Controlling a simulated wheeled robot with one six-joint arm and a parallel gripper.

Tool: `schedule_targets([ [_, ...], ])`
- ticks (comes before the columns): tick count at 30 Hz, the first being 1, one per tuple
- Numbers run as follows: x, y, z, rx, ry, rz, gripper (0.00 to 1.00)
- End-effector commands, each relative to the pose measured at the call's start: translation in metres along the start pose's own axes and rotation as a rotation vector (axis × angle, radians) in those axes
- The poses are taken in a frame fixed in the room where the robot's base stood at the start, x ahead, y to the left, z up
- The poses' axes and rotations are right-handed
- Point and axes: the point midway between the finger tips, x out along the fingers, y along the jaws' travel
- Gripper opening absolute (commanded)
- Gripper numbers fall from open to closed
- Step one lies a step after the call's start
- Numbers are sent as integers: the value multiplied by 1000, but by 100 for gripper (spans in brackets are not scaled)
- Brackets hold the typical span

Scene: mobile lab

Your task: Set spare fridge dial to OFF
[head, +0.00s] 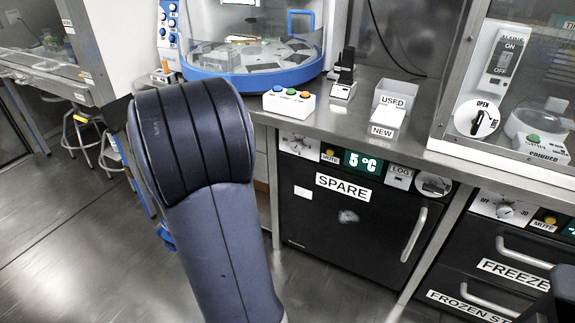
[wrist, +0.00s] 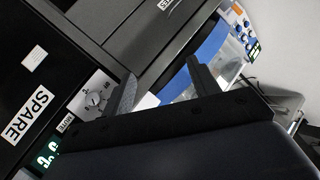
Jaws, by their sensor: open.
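The spare fridge (head: 350,225) is a black door with a SPARE label, under the counter in the head view. Its dial (head: 297,140) is a silver knob on a white plate at the left of the top strip, partly hidden by the counter's edge. In the wrist view the dial (wrist: 94,100) shows tilted, left of my gripper (wrist: 160,74), beside the MUTE button and green display. My gripper is open and empty; its left finger is near the dial plate in the picture, and I see no contact. The dial's setting is too small to read. The head view does not show my fingers.
The freezer (head: 500,250) with its own dial (head: 505,210) stands to the right. On the counter are a three-button box (head: 289,103), the USED/NEW bins (head: 392,103) and a blue-rimmed machine (head: 255,62). Stools (head: 85,130) stand at the left; the floor in front is clear.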

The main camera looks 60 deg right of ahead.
Motion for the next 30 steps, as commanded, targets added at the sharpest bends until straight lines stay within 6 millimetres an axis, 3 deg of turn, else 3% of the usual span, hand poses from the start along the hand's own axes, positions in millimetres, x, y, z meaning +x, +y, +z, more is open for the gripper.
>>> schedule_targets([
  [1, 24, 36, 5, 36, 78, 47, 57],
  [6, 65, 121, -18, 130, 351, 182, 57],
  [9, 75, 160, -29, 160, 475, 244, 57],
  [12, 78, 186, -36, 175, 557, 285, 57],
  [20, 87, 203, -49, 184, 611, 311, 57],
  [30, 135, 224, -80, 183, 608, 310, 57],
])
